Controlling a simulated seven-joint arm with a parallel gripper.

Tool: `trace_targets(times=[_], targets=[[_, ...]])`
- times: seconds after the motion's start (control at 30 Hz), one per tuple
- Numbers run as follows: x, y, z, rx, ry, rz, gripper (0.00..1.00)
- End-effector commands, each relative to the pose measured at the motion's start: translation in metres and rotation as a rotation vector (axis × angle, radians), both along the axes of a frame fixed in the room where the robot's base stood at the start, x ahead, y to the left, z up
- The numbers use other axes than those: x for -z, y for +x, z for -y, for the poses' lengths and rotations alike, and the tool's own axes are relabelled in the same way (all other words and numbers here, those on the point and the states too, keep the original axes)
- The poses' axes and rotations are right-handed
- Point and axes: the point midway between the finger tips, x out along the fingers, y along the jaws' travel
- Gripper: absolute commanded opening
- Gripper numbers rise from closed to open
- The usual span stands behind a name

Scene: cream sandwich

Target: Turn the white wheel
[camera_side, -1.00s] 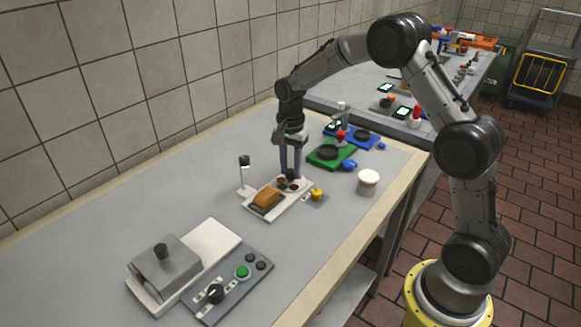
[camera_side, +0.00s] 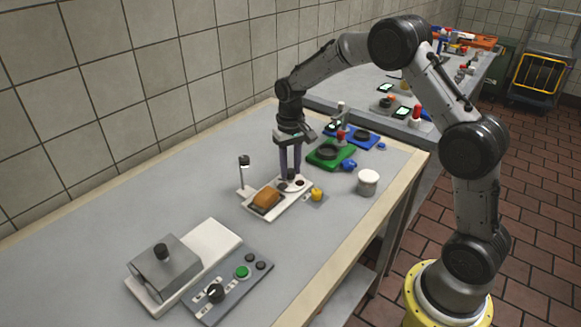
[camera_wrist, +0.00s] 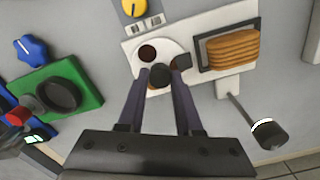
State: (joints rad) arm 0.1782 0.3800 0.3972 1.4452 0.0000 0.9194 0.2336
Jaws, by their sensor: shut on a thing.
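The white wheel (camera_wrist: 166,50) is a pale disc with dark round spots, lying flat on one end of a white tray-like base (camera_wrist: 133,29). It also shows in the side view (camera_side: 291,186). A dark knob (camera_wrist: 158,76) stands up from the wheel. My gripper (camera_wrist: 161,72) is over the wheel, pointing down, with its two fingers either side of this knob and shut on it. In the side view, my gripper (camera_side: 290,172) reaches down to the wheel. The fingers hide part of the wheel.
A stack of brown biscuits (camera_wrist: 232,48) sits in a dark frame beside the wheel. A black-headed post (camera_wrist: 269,133) and a yellow knob (camera_wrist: 134,7) flank the base. A green stand (camera_side: 330,154), white tub (camera_side: 368,182) and grey press (camera_side: 166,264) stand farther off.

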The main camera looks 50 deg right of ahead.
Motion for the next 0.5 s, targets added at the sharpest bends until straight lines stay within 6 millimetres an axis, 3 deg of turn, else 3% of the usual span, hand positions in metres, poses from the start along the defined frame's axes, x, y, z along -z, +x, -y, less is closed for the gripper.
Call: trace_targets(times=[0.5], targets=[[-0.0018, 0.0001, 0.0000, -0.491, 0.000, 0.002, 0.00]])
